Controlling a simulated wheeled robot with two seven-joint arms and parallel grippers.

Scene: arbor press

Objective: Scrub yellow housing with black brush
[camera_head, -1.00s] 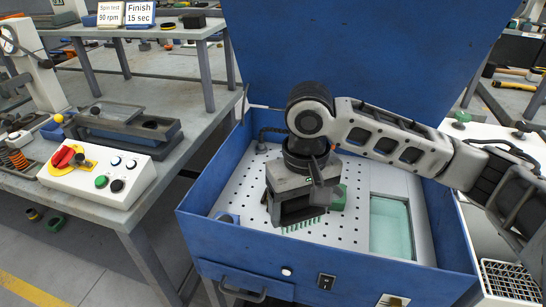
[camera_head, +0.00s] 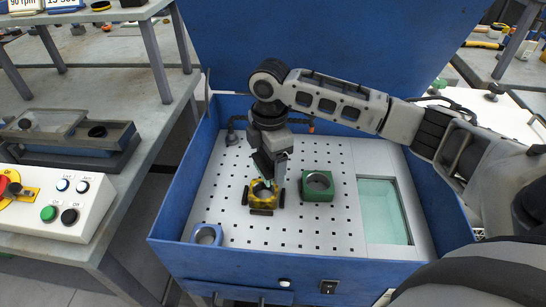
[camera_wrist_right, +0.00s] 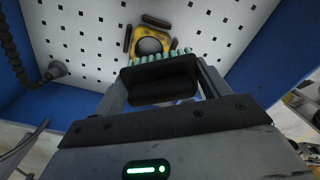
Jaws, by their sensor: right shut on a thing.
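The yellow housing (camera_head: 257,202) sits on the perforated floor of the blue washing cabinet, with short dark bars around it. It also shows in the wrist view (camera_wrist_right: 137,36), with dark patches on its ring. My right gripper (camera_head: 268,174) is above the housing and partly covers it. In the wrist view this gripper is shut on the black brush (camera_wrist_right: 160,80), whose pale green bristles point toward the housing. The bristles overlap the housing's near edge in that view; I cannot tell whether they touch it. My left gripper is not in view.
A green housing (camera_head: 318,188) stands just right of the yellow one. A blue ring-shaped part (camera_head: 207,235) lies at the cabinet's front left. A pale green window (camera_head: 383,211) is at the right. The blue cabinet walls (camera_head: 185,180) enclose the floor. A control box (camera_head: 62,200) stands on the left bench.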

